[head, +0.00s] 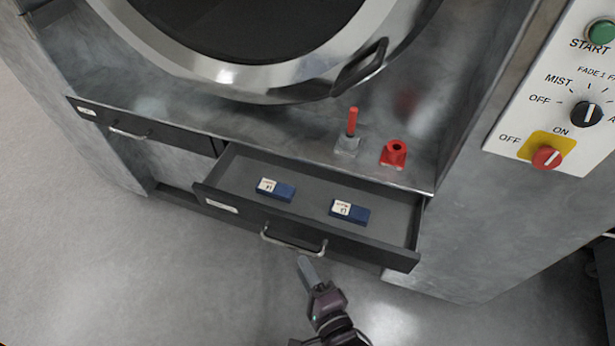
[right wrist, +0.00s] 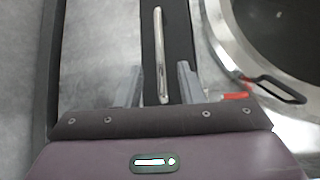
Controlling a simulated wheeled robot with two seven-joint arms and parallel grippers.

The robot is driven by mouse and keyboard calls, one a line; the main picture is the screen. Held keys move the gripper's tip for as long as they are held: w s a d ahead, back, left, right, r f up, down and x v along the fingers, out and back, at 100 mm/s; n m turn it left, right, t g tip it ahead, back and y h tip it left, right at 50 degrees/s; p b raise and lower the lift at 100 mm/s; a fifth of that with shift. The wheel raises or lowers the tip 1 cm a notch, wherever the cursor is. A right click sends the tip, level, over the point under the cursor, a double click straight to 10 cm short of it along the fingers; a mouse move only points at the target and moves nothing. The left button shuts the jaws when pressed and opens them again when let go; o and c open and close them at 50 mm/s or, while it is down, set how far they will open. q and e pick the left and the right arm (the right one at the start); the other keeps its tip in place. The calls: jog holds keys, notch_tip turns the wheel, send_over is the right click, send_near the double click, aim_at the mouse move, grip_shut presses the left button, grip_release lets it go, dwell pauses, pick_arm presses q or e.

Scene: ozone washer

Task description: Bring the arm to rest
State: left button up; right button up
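My right gripper (head: 305,262) is at the bottom middle of the head view, just in front of the open drawer's handle (head: 293,243). In the right wrist view the gripper's two fingers (right wrist: 160,80) are apart, and the metal handle (right wrist: 159,40) shows in the gap between them. I cannot tell whether they touch it; nothing is gripped. The open drawer (head: 345,250) holds two blue boxes with white labels, a left one (head: 280,191) and a right one (head: 355,214). My left gripper is not in view.
A shut drawer (head: 150,133) is at left. Above stand a red-handled lever (head: 352,122), a red fitting (head: 394,153) and a large round door (head: 215,78) with a black handle (head: 360,68). A control panel (head: 560,95) is at right. The floor (head: 120,270) at left is clear.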

jog(key=s+d+f+n+g+h, duration=0.1)
jog(key=s+d+f+n+g, duration=0.15)
jog(key=f, duration=0.65)
jog(key=s+d+f+n+g+h, duration=0.1)
jog(key=d+f+n+g+h, duration=0.2)
jog(key=f, duration=0.5)
jog(key=s+d+f+n+g, duration=0.1)
jog(key=s+d+f+n, duration=0.2)
jog(key=f, duration=0.6)
jog(key=s+d+f+n+g+h, duration=0.3)
jog(key=s+d+f+n+g, duration=0.4)
jog(key=s+d+f, duration=0.8)
jog(key=shift+s+d+n+h, duration=0.3)
jog(key=shift+s+d+n, duration=0.1)
jog(key=shift+s+n, duration=0.15)
